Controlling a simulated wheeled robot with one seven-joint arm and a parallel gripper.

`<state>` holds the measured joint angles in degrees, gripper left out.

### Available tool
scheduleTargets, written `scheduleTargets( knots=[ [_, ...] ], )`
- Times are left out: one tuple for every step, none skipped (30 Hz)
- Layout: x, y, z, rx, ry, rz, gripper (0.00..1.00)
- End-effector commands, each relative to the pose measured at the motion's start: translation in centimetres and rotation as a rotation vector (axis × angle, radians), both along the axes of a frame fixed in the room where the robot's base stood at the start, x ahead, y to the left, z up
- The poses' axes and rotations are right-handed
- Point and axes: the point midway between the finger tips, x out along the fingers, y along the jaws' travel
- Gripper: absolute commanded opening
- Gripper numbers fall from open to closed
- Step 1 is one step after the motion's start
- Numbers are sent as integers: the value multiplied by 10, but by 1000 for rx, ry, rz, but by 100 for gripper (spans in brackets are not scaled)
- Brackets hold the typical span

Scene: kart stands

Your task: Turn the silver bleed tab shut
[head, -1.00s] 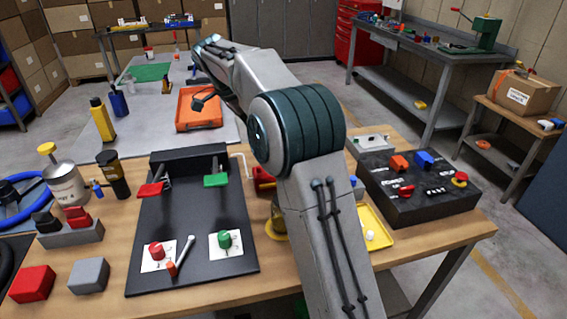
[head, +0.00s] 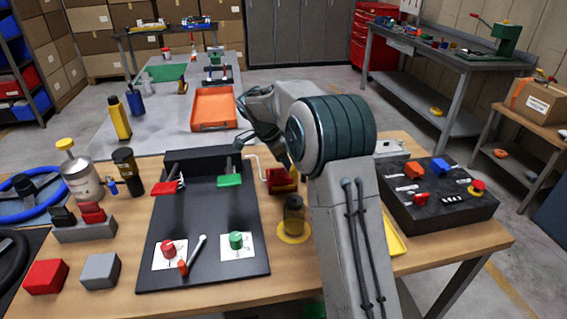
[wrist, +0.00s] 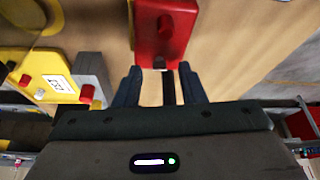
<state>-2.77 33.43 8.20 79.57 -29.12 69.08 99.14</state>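I cannot surely tell which part is the silver bleed tab. A silver rod with a red end (head: 197,249) lies on the black board (head: 205,215) between the red and green knobs. A thin pale bent rod (head: 257,163) stands beside a red block (head: 280,181) at the back of the bench. In the wrist view the red block (wrist: 165,22) is just ahead of my gripper (wrist: 160,74). Its two dark fingers are apart. A narrow dark bar (wrist: 168,88) shows between them; I cannot tell whether it touches them. In the head view my arm hides the fingertips.
An amber jar (head: 293,217) stands on a yellow disc, close to my arm. Red (head: 231,179) and green lever handles stand at the board's back. A black button box (head: 438,202) is at the right. The bench's near right part is mostly clear.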

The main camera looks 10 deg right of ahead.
Motion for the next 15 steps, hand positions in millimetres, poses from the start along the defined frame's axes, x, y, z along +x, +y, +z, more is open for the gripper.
scheduleTargets(
  knots=[
    [0,-1,-3,1,1,0,36],
    [0,-1,-4,1,1,1,36],
    [0,-2,-6,1,1,1,36],
    [0,-2,-6,1,1,1,36],
    [0,-2,-7,1,1,1,36],
    [0,-2,-7,1,1,1,36],
    [0,-2,-7,1,1,1,36],
    [0,-2,-7,1,1,1,36],
    [0,-2,-7,1,1,1,36],
    [0,-2,-7,1,1,1,36],
    [0,-2,-7,1,1,1,36],
    [0,-2,-7,1,1,1,28],
    [0,-2,-7,1,1,1,20],
    [0,-2,-7,1,1,1,11],
    [0,-3,-6,1,1,1,0]
  ],
)
